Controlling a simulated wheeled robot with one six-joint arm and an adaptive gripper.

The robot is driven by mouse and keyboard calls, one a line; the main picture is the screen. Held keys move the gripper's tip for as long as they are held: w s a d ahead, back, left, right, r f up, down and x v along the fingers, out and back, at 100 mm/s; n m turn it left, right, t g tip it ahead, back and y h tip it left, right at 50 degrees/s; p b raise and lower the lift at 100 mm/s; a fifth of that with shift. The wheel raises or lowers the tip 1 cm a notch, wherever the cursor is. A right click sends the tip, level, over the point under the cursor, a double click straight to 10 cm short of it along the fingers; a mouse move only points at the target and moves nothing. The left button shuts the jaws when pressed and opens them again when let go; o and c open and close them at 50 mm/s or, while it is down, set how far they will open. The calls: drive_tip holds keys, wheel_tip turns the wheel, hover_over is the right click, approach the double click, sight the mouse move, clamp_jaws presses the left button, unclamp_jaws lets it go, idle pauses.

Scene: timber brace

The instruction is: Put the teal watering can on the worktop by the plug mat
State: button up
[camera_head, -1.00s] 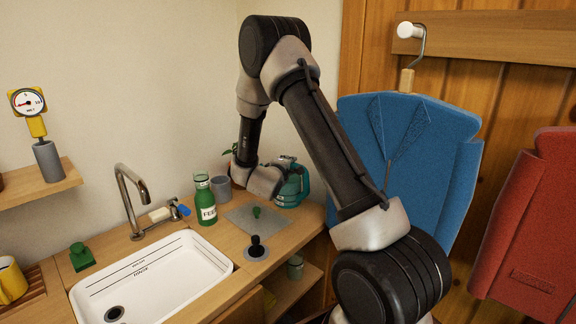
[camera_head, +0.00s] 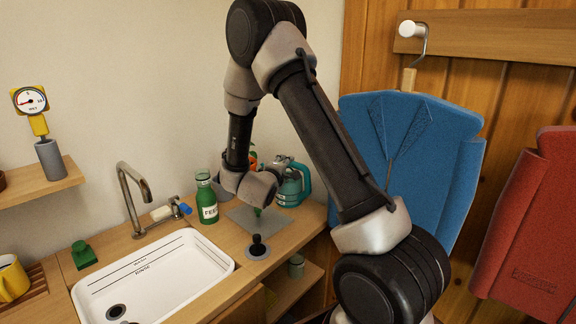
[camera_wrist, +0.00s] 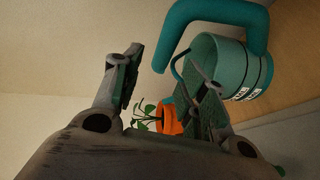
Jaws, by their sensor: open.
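The teal watering can (camera_head: 291,188) stands upright on the worktop (camera_head: 306,222) at the back right, beside the grey plug mat (camera_head: 270,234). In the wrist view the can (camera_wrist: 230,62) fills the upper right, with its thick curved handle on top. My gripper (camera_wrist: 167,76) is open and nothing is held. Its right finger overlaps the can's near side in that view; I cannot tell whether they touch. A green plug on the mat is partly hidden.
An orange pot with a plant (camera_wrist: 168,118) stands behind, between my fingers in the wrist view. A green bottle (camera_head: 207,200) stands left of my wrist. A black-knobbed plug (camera_head: 258,247) is in front of the mat. The sink (camera_head: 165,275) lies at the left front.

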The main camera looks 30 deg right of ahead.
drive_tip(key=s+a+r+m+y, duration=0.3)
drive_tip(key=s+a+r+y, duration=0.5)
drive_tip(key=a+r+y, duration=0.4)
drive_tip(key=s+d+r+m+g, duration=0.1)
drive_tip(key=s+d+g, duration=0.1)
drive_tip(key=s, duration=0.7)
drive_tip(key=s+d+r+m+g, duration=0.1)
drive_tip(key=s+d+m+g, duration=0.1)
drive_tip(key=s, duration=0.7)
drive_tip(key=s+d+r+m+g, duration=0.2)
drive_tip(key=s+g, duration=0.1)
drive_tip(key=s, duration=0.6)
drive_tip(key=shift+s+d+h, duration=0.3)
drive_tip(key=shift+s+h, duration=0.1)
